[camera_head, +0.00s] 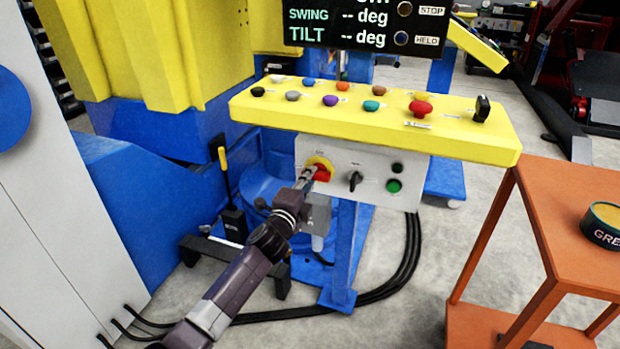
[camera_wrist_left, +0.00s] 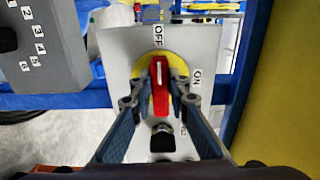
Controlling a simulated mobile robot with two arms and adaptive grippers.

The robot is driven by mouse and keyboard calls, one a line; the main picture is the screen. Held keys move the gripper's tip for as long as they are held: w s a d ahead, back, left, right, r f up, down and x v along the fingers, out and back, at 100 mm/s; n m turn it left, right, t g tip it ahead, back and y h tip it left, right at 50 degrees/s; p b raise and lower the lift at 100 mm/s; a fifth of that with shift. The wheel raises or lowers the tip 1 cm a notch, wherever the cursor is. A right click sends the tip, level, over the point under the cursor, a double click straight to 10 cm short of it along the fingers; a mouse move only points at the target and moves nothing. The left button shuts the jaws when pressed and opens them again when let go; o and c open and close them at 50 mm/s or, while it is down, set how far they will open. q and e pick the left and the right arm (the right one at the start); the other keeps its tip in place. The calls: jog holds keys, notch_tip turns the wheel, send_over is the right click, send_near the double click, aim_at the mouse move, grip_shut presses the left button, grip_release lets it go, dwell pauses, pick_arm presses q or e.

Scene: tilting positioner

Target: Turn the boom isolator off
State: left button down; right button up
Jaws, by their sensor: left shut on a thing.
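The boom isolator is a red handle (camera_head: 322,173) on a yellow disc (camera_head: 319,161), on the grey front panel under the yellow console. My left gripper (camera_head: 309,176) reaches it from below left and is shut on the handle. In the left wrist view the red handle (camera_wrist_left: 160,90) stands between the two fingertips, over the yellow disc (camera_wrist_left: 178,62). The OFF label (camera_wrist_left: 158,37) is above the handle and the ON label (camera_wrist_left: 197,76) is to its right. The handle's white line lies upright in that view, towards OFF. My right gripper is not in view.
Beside the isolator are a black selector (camera_head: 355,180) and a green button (camera_head: 394,186). The yellow console (camera_head: 470,135) with several coloured buttons overhangs the panel. An orange table (camera_head: 565,210) with a grease tin (camera_head: 603,224) stands at right. Black cables (camera_head: 405,255) lie on the floor.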

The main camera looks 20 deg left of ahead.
pick_arm(q)
jog(key=shift+f, duration=0.1)
jog(key=c, duration=1.8)
grip_release()
jog(key=shift+c, duration=0.2)
jog(key=s, duration=1.2)
jog(key=shift+a, duration=0.25)
